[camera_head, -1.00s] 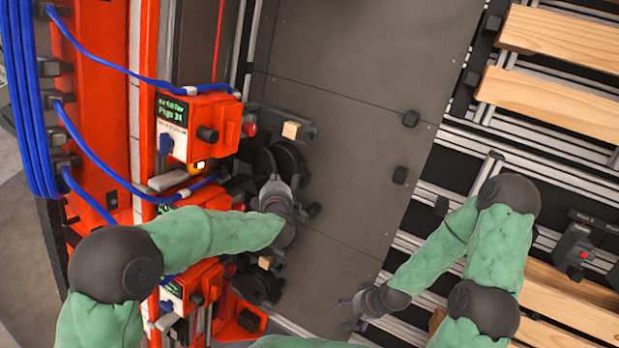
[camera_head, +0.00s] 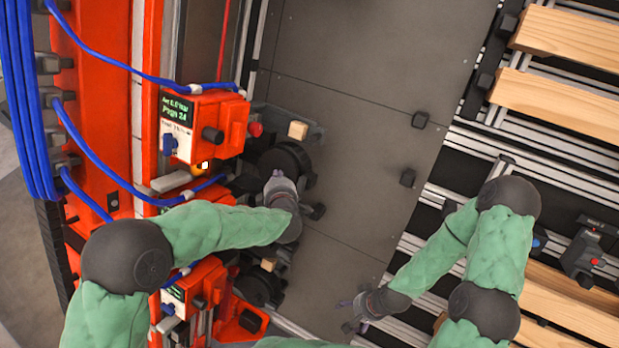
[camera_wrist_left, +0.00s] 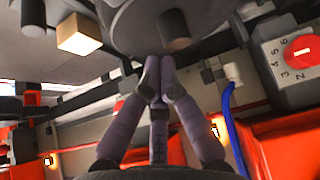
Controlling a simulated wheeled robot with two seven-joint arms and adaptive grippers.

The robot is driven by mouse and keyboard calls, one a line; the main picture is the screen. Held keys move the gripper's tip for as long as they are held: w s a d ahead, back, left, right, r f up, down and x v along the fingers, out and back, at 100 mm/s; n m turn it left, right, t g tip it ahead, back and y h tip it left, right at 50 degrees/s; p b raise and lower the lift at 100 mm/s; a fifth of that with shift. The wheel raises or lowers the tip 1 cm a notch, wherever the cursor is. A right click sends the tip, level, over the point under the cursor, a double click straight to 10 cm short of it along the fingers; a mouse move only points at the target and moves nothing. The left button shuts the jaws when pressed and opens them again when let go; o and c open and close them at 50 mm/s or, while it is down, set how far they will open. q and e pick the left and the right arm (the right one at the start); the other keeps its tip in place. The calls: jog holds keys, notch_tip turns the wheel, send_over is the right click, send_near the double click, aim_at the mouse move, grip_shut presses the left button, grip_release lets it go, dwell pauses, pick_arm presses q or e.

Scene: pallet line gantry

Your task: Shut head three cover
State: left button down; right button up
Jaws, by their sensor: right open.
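A red print head (camera_head: 205,125) with a lit display sits on the gantry at left. A dark round part (camera_head: 280,158), perhaps a cover, lies to its right; I cannot tell whether it is head three's cover or how far it is open. My left gripper (camera_head: 279,183) is at its lower edge. In the left wrist view my left gripper (camera_wrist_left: 158,72) has its fingertips together just below a dark disc (camera_wrist_left: 130,28) with a cylindrical knob (camera_wrist_left: 175,30). Nothing shows between them; contact is unclear. My right gripper (camera_head: 352,312) is open, low over the panel's edge.
Another red head (camera_head: 195,285) is partly hidden behind my left arm. Blue cables (camera_head: 90,150) loop to the heads. A wooden block (camera_head: 298,130) sits by the round part.

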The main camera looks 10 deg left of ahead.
pick_arm(q)
jog(key=shift+w+d+f, duration=0.4)
jog(key=shift+w+d, duration=0.05)
jog(key=shift+w, duration=0.05)
jog(key=s+a+r+p, duration=0.3)
jog(key=s+r+p, duration=0.1)
jog(key=s, duration=0.4)
jog(key=shift+a+r, duration=0.3)
jog(key=shift+r, duration=0.1)
dwell(1.0)
jog(key=shift+s+f, duration=0.1)
jog(key=shift+s, duration=0.05)
dwell(0.5)
